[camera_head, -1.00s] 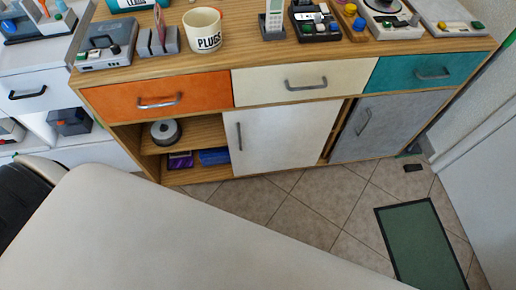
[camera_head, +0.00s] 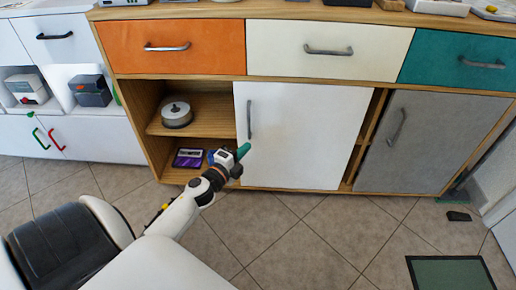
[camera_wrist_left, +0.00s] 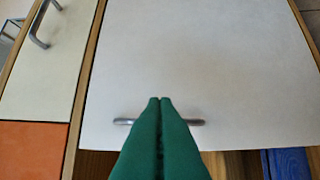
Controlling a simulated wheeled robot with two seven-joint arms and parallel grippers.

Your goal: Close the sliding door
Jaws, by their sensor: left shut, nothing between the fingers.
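The white sliding door (camera_head: 305,130) covers the middle of the wooden cabinet, with the compartment to its left open. Its upright metal handle (camera_head: 249,119) is near the door's left edge. My left gripper (camera_head: 243,151) has green fingers and is just below the handle in the head view, in front of the door's lower left part. In the left wrist view, the gripper (camera_wrist_left: 160,100) has its fingers pressed together and empty. They hide the middle of the handle (camera_wrist_left: 195,122); I cannot tell whether they touch it. My right gripper is not in view.
The open compartment holds a disc spindle (camera_head: 176,113) on a shelf and a purple case (camera_head: 188,158) below. A grey door (camera_head: 432,140) is at the right. Orange (camera_head: 175,47), cream and teal drawers run above.

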